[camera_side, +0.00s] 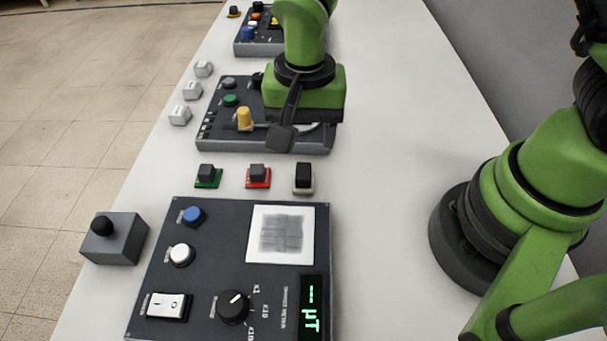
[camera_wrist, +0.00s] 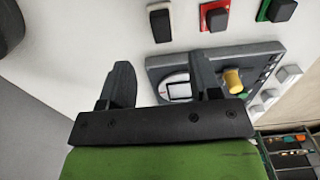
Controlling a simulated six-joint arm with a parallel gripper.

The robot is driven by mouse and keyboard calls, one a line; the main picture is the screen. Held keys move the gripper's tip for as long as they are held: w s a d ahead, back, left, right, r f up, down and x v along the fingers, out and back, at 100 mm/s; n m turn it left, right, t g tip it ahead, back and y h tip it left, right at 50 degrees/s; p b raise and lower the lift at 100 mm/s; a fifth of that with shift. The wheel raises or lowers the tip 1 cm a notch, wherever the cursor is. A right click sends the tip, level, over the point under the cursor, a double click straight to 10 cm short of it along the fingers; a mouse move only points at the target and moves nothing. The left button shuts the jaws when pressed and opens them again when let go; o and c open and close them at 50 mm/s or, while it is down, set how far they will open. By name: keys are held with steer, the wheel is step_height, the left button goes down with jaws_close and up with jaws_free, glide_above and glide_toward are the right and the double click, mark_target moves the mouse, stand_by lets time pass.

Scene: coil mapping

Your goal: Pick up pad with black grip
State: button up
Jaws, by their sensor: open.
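Three small pads stand in a row on the white table. The right one, a cream pad with a black grip (camera_side: 303,178), also shows at the top of the wrist view (camera_wrist: 160,22). Beside it are a red pad with a dark grey grip (camera_side: 258,175) and a green pad with a dark grip (camera_side: 208,175). My gripper (camera_side: 284,136) is over the right part of the middle panel, behind the cream pad and apart from it. In the wrist view my gripper (camera_wrist: 163,82) has its two fingers spread with nothing between them.
The middle panel (camera_side: 215,138) has a yellow knob (camera_side: 244,118) and a meter, partly under my gripper. A larger meter panel (camera_side: 220,265) with a printed square is in front of the pads. A grey joystick box (camera_side: 115,240) stands left. White blocks (camera_side: 192,90) line the left edge.

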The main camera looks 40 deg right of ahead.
mark_target(304, 171)
step_height(304, 171, down, 9)
steer(key=shift+w+d+f, duration=0.1)
steer(key=shift+w, duration=0.05)
stand_by(0.4)
steer(key=c, duration=1)
